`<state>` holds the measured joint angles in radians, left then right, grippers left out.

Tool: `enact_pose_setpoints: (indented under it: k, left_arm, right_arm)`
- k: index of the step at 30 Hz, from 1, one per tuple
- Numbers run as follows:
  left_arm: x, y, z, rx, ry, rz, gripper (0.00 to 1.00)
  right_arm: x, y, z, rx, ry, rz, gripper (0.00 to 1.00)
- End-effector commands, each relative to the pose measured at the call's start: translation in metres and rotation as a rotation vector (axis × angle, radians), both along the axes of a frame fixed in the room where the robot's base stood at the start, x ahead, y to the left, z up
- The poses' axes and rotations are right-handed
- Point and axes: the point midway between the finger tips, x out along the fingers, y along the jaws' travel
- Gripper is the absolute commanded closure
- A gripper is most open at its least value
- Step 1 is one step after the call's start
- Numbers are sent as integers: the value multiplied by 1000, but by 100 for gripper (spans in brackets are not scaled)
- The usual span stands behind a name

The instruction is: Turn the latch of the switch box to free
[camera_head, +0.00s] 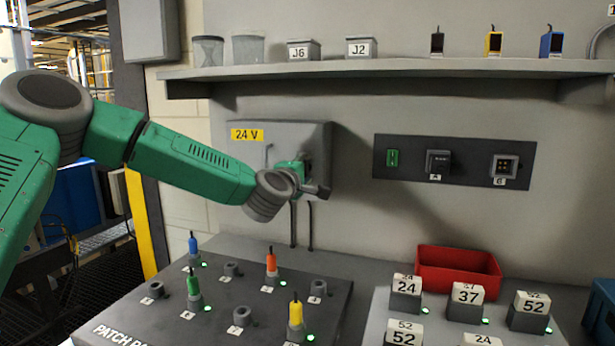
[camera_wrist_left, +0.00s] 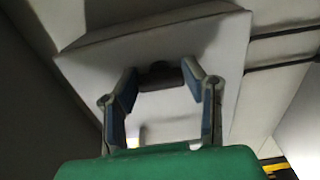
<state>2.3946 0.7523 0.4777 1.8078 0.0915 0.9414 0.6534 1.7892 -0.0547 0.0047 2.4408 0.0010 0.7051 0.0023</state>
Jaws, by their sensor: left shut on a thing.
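The grey switch box (camera_head: 300,135) hangs on the wall and carries a yellow "24 V" label (camera_head: 247,135). My left gripper (camera_head: 312,185) reaches in from the left and is at the right part of the box front. In the left wrist view, the gripper (camera_wrist_left: 160,82) has its two fingers around a dark latch (camera_wrist_left: 160,72) on the pale box face (camera_wrist_left: 215,45) and is shut on it. My gripper hides most of the latch in the head view, so its exact angle cannot be told. My right gripper is not in view.
A patch board (camera_head: 210,325) with colored plugs lies below the box. A wall panel (camera_head: 455,145) with a green switch is to the right. A shelf (camera_head: 400,68) runs above. A red bin (camera_head: 458,262) and several numbered blocks stand at lower right.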

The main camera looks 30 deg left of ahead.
Motion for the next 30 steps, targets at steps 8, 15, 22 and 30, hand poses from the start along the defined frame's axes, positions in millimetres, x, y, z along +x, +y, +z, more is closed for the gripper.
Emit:
enact_pose_setpoints:
  k: [8, 15, 22, 30]
  left_arm:
    - [0, 5, 0, -20, -6, 12, 91]
    - [0, 5, -1, -19, -5, 12, 91]
    - [1, 3, -1, -18, -2, 6, 41]
    - [-8, -2, -1, -15, -2, 3, 41]
  right_arm:
    - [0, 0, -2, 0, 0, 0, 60]
    - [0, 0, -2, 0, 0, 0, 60]
    - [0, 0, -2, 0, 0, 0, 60]
    - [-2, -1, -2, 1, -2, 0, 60]
